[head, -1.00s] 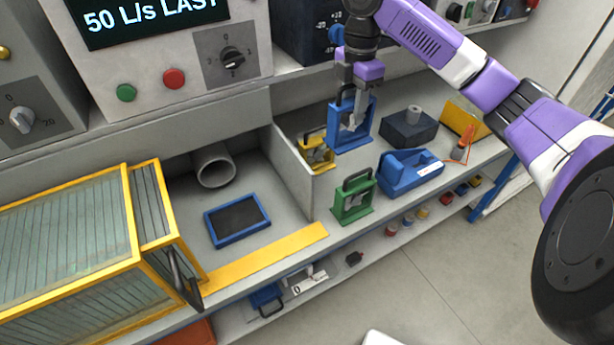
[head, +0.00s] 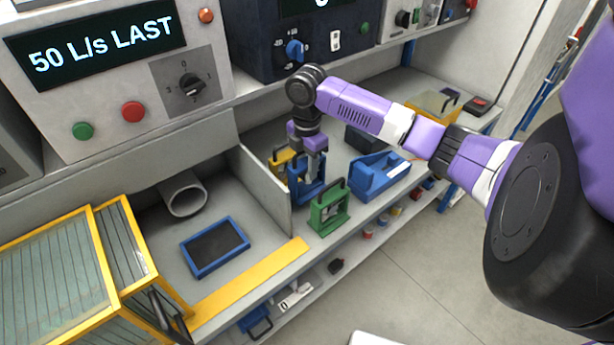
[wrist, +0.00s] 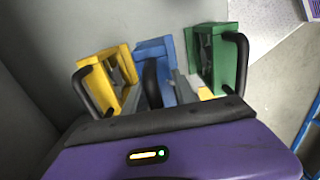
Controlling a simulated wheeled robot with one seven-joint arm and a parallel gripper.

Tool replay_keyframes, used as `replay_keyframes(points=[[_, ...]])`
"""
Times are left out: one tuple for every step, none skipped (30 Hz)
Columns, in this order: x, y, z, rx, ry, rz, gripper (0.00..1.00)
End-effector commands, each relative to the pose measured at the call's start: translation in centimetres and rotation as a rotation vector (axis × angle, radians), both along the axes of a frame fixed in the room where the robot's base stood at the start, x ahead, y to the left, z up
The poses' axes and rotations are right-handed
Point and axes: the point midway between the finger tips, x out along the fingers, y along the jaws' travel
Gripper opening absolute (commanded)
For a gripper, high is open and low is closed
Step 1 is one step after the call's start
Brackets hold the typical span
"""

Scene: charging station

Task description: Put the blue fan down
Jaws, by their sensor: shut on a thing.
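The blue fan (head: 296,187) is a blue square frame with a handle on top. It stands upright between the yellow fan (head: 281,160) behind and the green fan (head: 328,212) in front, close to both. My gripper (head: 312,168) is above it, shut on its handle. In the wrist view the blue fan (wrist: 157,50) lies between the yellow fan (wrist: 108,70) on the left and the green fan (wrist: 207,48) on the right. My gripper hides part of it. I cannot tell whether its base touches the bench.
A grey partition (head: 262,188) stands just left of the fans. A blue carrier (head: 378,178) is to the right. A blue-framed dark panel (head: 215,247) lies left of the partition, beside a yellow strip (head: 250,277) along the bench edge.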

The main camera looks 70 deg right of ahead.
Motion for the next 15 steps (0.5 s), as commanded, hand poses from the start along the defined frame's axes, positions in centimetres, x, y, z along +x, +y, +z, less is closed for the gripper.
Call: replay_keyframes(points=[[0.0,0.0,-0.2,-0.001,-0.001,-0.001,0.00],[0.0,0.0,-0.4,0.000,-0.001,-0.001,0.00],[0.0,0.0,-0.8,0.001,-0.001,-0.001,0.00],[-0.1,0.0,-1.1,0.001,0.002,-0.001,0.00],[-0.1,0.0,-1.5,0.001,0.002,-0.001,0.00],[0.0,0.0,-2.1,0.001,0.001,-0.002,0.00],[-0.1,0.0,-2.6,0.000,0.002,-0.002,0.00],[0.0,0.0,-3.1,0.000,0.001,-0.002,0.00],[0.0,0.0,-3.6,0.001,0.001,-0.001,0.00],[0.0,0.0,-3.9,0.001,0.001,-0.001,0.00],[0.0,0.0,-4.1,0.001,0.001,-0.001,0.00],[0.0,0.0,-4.4,0.000,0.000,0.000,0.00],[0.0,0.0,-4.5,0.000,0.000,0.000,0.00],[0.0,0.0,-4.6,-0.001,-0.001,0.000,0.00],[0.0,0.0,-4.6,-0.001,-0.001,0.000,0.00]])
